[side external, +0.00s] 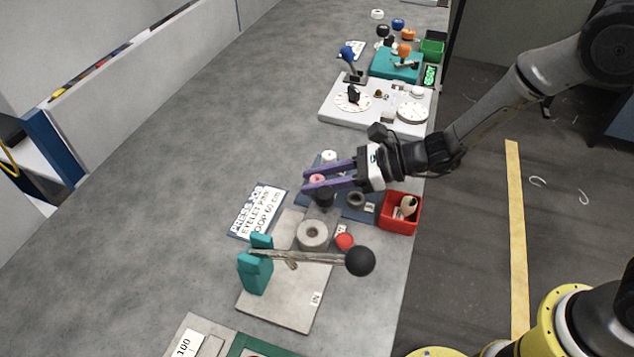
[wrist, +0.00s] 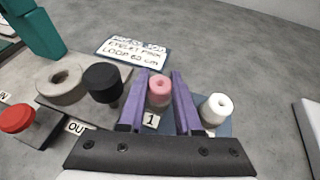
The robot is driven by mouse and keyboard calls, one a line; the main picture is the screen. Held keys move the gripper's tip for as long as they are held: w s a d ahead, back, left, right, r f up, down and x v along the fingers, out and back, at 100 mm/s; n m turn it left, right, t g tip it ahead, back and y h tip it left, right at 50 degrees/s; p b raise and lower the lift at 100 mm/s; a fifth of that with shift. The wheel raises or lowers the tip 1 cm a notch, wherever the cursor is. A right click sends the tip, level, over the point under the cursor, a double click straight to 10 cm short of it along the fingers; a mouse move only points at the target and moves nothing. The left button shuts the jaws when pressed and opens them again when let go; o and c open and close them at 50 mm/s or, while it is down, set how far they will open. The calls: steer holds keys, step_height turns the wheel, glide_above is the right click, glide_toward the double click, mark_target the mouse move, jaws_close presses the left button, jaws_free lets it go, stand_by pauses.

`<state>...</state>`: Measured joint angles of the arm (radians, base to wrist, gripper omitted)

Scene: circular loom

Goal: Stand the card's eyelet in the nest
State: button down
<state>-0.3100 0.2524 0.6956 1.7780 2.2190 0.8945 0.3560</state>
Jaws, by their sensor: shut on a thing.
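The card (side external: 257,212) lies flat on the table and reads PRESS, EYELET: PINK, LOOP 60 cm; the press number is hard to read. The pink eyelet (wrist: 160,91) is a short ring-topped cylinder. My gripper (side external: 309,179) has its two purple fingers shut on the pink eyelet, one on each side; it also shows in the wrist view (wrist: 161,78). The eyelet stands upright over the blue mat; I cannot tell if it is lifted. A grey ring with a central hole (side external: 313,234), seemingly the nest, sits on the press plate (side external: 290,300) and is empty.
A white eyelet (wrist: 216,108) stands right of my fingers and a black cylinder (wrist: 103,82) left of them. The press lever ends in a black ball (side external: 360,261) beside a red button (side external: 344,241). A red bin (side external: 400,225) stands at the table edge.

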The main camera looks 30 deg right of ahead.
mark_target(317, 178)
steer(key=shift+r, duration=0.5)
steer(key=shift+r, duration=1.2)
steer(key=shift+r, duration=0.3)
step_height(317, 178, up, 13)
steer(key=s+a+n+g+y, duration=0.2)
steer(key=s+a+n+g, duration=0.45)
steer(key=s, duration=0.35)
steer(key=shift+m, duration=0.25)
steer(key=shift+w+d+f, duration=0.1)
steer(key=shift+d+f, duration=0.05)
steer(key=shift+f, duration=1.85)
steer(key=shift+s+d+f, duration=0.1)
steer(key=shift+d+f, duration=0.05)
steer(key=shift+f, duration=1.85)
steer(key=shift+w+d+f, duration=0.1)
steer(key=shift+d+f, duration=0.05)
steer(key=shift+f, duration=1.85)
steer(key=shift+f, duration=0.45)
